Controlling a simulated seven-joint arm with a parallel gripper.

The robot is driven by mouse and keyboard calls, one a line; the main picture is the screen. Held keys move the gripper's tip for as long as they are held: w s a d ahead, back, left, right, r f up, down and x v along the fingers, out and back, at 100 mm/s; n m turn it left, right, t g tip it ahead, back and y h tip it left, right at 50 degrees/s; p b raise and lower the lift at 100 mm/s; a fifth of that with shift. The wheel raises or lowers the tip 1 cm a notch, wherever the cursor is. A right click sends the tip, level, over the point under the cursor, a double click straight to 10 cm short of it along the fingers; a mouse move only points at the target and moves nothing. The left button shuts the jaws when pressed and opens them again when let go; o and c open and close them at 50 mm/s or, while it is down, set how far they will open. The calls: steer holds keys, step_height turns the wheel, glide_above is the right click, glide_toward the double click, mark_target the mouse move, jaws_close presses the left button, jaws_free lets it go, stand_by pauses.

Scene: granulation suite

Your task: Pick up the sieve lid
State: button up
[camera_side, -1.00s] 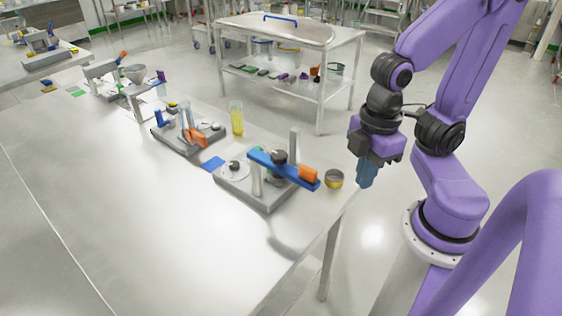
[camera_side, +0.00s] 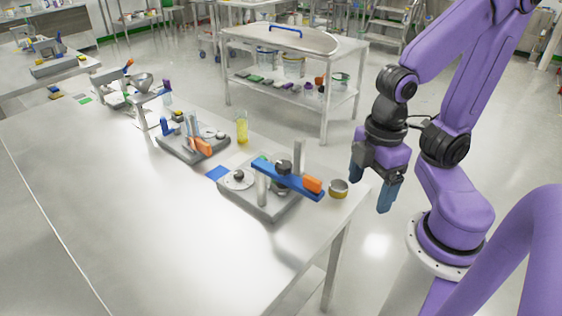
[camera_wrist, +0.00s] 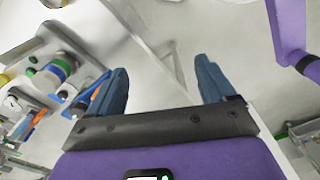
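A broad, flat steel lid with a rounded edge (camera_side: 318,42) and a blue bar handle (camera_side: 286,30) lies on top of the steel cart in the side view; I take it to be the sieve lid. I cannot make it out in the wrist view. My gripper (camera_side: 371,194) has blue fingers that point down. It is off the right end of the workbench, in front of and below the cart top, well away from the lid. The wrist view shows the fingers (camera_wrist: 164,68) spread apart with nothing between them.
The steel cart (camera_side: 250,45) stands behind the workbench (camera_side: 150,240). Near the bench's right end are a grey fixture with a blue-and-orange bar (camera_side: 286,178) and a small yellow-banded cup (camera_side: 338,188). A yellow cylinder (camera_side: 242,128) stands farther back. Open floor lies between bench and cart.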

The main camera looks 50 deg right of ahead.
step_height(320, 180, up, 6)
steer(key=n+h, duration=0.2)
steer(key=n, duration=0.6)
glide_above(281, 158)
steer(key=a, duration=0.3)
steer(key=d+f, duration=0.1)
steer(key=f, duration=0.4)
steer(key=d+f, duration=0.1)
steer(key=f, duration=1.1)
steer(key=shift+d+f, duration=0.25)
steer(key=shift+d, duration=0.15)
steer(key=c, duration=1.2)
